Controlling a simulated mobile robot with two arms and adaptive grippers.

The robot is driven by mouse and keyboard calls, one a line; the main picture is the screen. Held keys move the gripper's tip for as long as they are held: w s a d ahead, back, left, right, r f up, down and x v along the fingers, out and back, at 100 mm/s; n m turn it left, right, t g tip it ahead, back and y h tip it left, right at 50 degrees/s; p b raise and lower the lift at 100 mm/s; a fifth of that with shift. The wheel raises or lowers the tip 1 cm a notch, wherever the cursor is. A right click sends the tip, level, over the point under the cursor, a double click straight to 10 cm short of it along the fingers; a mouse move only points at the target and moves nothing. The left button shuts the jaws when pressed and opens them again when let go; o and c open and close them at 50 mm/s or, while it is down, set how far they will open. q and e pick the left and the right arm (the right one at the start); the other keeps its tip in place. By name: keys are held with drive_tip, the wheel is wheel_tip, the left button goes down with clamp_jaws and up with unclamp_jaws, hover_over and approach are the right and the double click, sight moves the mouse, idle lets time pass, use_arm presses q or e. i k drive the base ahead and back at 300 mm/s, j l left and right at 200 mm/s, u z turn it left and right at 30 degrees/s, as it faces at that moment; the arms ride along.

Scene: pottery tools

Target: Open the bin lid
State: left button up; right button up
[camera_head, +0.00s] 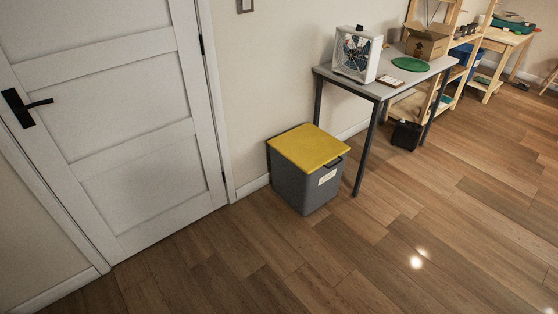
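A grey bin (305,188) stands on the floor against the wall. Its yellow lid (308,147) lies flat on top and looks closed. A dark handle (334,161) shows at the lid's front right edge. A pale label (327,176) is on the bin's front right face. Neither of my grippers shows in the head view.
A white panelled door (135,110) with a black handle (24,107) is left of the bin. A grey table (390,80) with dark legs stands right of it, holding a boxy fan (356,54) and a green disc (411,64). The wooden floor (330,262) in front is clear.

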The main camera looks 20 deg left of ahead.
sight(308, 146)
drive_tip(key=u, duration=0.15)
drive_tip(key=i+z, duration=0.15)
drive_tip(key=i, duration=0.5)
drive_tip(key=i+j+z, duration=0.2)
drive_tip(key=i, duration=0.4)
